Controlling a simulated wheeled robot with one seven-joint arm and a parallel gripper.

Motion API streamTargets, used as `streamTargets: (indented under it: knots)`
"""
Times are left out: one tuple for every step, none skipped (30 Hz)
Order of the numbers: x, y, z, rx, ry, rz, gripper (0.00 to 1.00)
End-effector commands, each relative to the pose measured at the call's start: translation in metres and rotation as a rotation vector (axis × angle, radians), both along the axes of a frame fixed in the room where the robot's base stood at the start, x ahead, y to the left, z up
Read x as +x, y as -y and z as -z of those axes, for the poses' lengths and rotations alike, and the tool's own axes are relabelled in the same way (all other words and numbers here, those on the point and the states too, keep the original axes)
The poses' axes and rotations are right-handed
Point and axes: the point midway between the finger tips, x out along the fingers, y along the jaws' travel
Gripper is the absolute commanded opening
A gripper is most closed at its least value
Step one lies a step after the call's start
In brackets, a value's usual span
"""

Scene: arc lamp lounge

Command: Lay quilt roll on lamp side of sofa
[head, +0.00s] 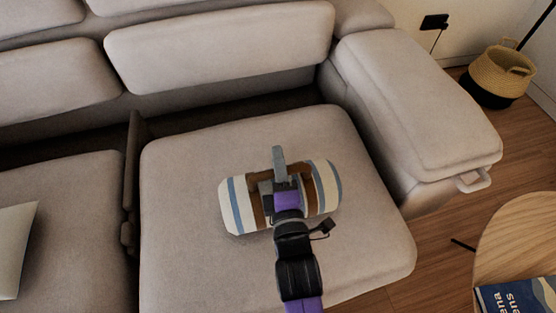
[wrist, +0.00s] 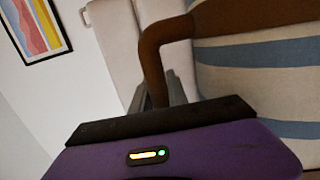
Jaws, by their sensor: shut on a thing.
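The quilt roll (head: 326,186) is cream with blue stripes and brown straps. It lies crosswise over the right seat cushion (head: 180,270) of the grey sofa, beside the right armrest (head: 420,100). My gripper (head: 279,176) is over the roll's middle, shut on its brown handle. I cannot tell whether the roll touches the cushion. In the wrist view the handle (wrist: 220,18) arches past a grey finger (wrist: 158,92), with the striped roll (wrist: 255,75) behind. The lamp itself is not clearly seen; a thin dark pole (head: 537,24) shows at the top right.
A backrest cushion (head: 220,45) stands behind the seat. A white pillow (head: 14,250) lies on the left seat. A round wooden table (head: 520,240) with a blue book (head: 520,297) is at the right. A woven basket (head: 497,75) stands on the floor beyond the armrest.

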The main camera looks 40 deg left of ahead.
Motion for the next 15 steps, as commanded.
streamTargets:
  knots:
    - [0.0004, -0.0006, -0.003, 0.005, 0.005, 0.0, 0.0]
    - [0.0004, -0.0005, -0.0022, 0.005, 0.005, 0.0, 0.0]
    - [0.0005, -0.0005, -0.0011, 0.005, 0.005, 0.0, 0.0]
    - [0.0005, -0.0005, -0.0004, 0.005, 0.005, 0.0, 0.0]
    - [0.0001, 0.0001, 0.0029, 0.0, 0.0, 0.0, 0.24]
    - [0.0001, 0.0001, 0.0026, 0.0, 0.0, 0.0, 0.31]
    - [0.0, 0.0, 0.0026, 0.0, 0.0, 0.0, 0.37]
    - [0.0, 0.0, 0.0026, 0.0, 0.0, 0.0, 0.41]
    - [0.0, 0.0, 0.0027, 0.0, 0.0, 0.0, 0.41]
    - [0.0, 0.0, 0.0027, 0.0, 0.0, 0.0, 0.41]
    - [0.0, 0.0, 0.0027, 0.0, 0.0, 0.0, 0.41]
    - [0.0, 0.0, 0.0027, 0.0, 0.0, 0.0, 0.41]
    - [0.0, 0.0, 0.0027, 0.0, 0.0, 0.0, 0.41]
    - [0.0, 0.0, 0.0027, 0.0, 0.0, 0.0, 0.41]
    - [0.0, 0.0, 0.0027, 0.0, 0.0, 0.0, 0.41]
